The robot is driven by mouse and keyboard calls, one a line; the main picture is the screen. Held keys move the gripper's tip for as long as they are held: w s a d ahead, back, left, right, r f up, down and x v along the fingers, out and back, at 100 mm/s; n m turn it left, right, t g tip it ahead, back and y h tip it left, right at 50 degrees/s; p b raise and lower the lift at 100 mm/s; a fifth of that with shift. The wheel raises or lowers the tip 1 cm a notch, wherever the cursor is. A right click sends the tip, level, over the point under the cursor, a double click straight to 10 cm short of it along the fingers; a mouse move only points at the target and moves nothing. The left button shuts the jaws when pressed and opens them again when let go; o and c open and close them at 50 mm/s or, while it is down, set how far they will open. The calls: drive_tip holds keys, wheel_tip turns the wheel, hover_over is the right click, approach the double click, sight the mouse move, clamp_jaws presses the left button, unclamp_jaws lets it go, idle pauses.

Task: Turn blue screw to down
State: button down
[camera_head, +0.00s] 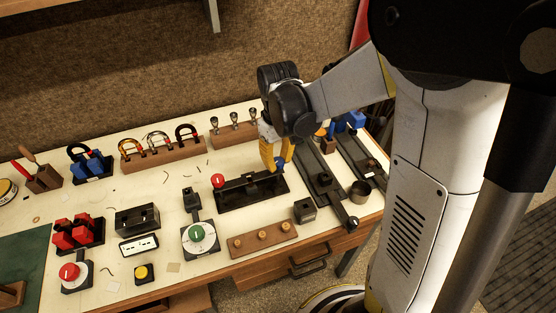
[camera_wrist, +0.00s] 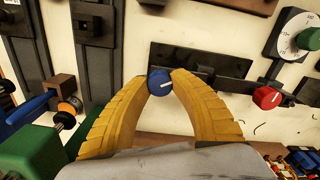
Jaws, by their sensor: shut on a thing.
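The blue screw (camera_wrist: 160,82) is a round blue knob with a white line on its face, at one end of a black fixture (camera_wrist: 225,66) on the table. In the wrist view the line points to the right, tilted slightly upward. My gripper (camera_wrist: 160,76) has yellow ribbed fingers, and their tips press on the knob from both sides. In the head view my gripper (camera_head: 275,165) reaches down to the right end of the black fixture (camera_head: 240,198). The blue screw (camera_head: 279,163) is partly hidden there by the fingers.
A red knob (camera_head: 218,181) sits at the fixture's other end. A dial with a green knob (camera_head: 197,232) and a wooden block with pegs (camera_head: 262,239) stand in front. Dark rail fixtures (camera_head: 322,180) lie close on the right.

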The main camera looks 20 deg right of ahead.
sight(278, 160)
drive_tip(key=n, duration=1.1)
drive_tip(key=shift+n, duration=0.5)
drive_tip(key=c, duration=1.1)
unclamp_jaws()
drive_tip(key=shift+o, duration=0.2)
wheel_tip(278, 160, up, 12)
